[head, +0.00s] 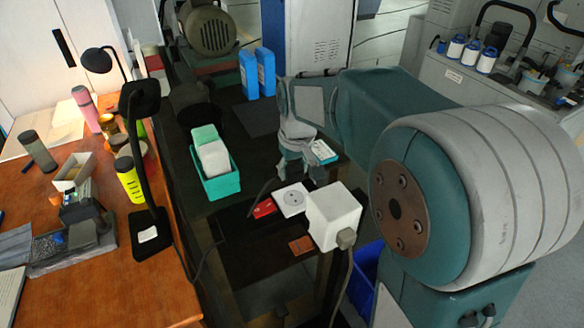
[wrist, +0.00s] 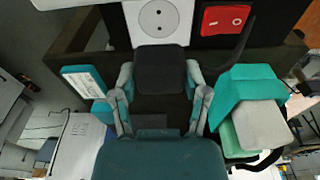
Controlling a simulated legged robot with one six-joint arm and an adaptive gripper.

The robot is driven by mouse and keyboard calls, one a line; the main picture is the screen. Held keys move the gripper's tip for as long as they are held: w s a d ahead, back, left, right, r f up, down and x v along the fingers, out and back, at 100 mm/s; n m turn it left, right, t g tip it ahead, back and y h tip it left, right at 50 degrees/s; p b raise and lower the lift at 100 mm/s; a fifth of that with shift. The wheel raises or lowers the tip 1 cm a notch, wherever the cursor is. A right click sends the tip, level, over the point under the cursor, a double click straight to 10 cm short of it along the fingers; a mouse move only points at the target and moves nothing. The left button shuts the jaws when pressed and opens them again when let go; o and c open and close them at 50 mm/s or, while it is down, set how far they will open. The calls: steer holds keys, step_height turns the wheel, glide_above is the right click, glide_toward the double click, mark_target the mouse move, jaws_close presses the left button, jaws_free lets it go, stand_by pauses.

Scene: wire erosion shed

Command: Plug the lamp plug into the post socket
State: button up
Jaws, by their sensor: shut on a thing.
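The socket (head: 292,199) is a white plate with a round face, right of a red switch. In the wrist view, the socket (wrist: 158,16) shows its round face and two holes at the top. My gripper (wrist: 160,85) is shut on the black lamp plug (wrist: 160,68), held between both fingers just below the socket face in the picture. The plug overlaps the plate's lower edge; whether they touch I cannot tell. In the head view, my gripper (head: 292,168) is just above the socket and the plug is hard to make out. The black desk lamp (head: 140,105) stands on the desk at left.
A red switch (wrist: 222,17) sits beside the socket. A white block (head: 334,213) with a grey plug and cable stands close at right. A teal bin of cloths (head: 222,188) is at left. A small teal-and-white box (head: 325,152) lies behind my gripper.

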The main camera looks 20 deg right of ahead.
mark_target(293, 197)
steer(key=shift+f, duration=2.75)
steer(key=shift+f, duration=0.5)
steer(key=o, duration=1.1)
steer(key=shift+o, duration=0.2)
steer(key=r, duration=0.4)
steer(key=s+r, duration=0.1)
steer(key=r, duration=0.6)
steer(key=shift+s+d+r, duration=0.15)
steer(key=shift+s+r, duration=0.05)
steer(key=shift+r, duration=0.2)
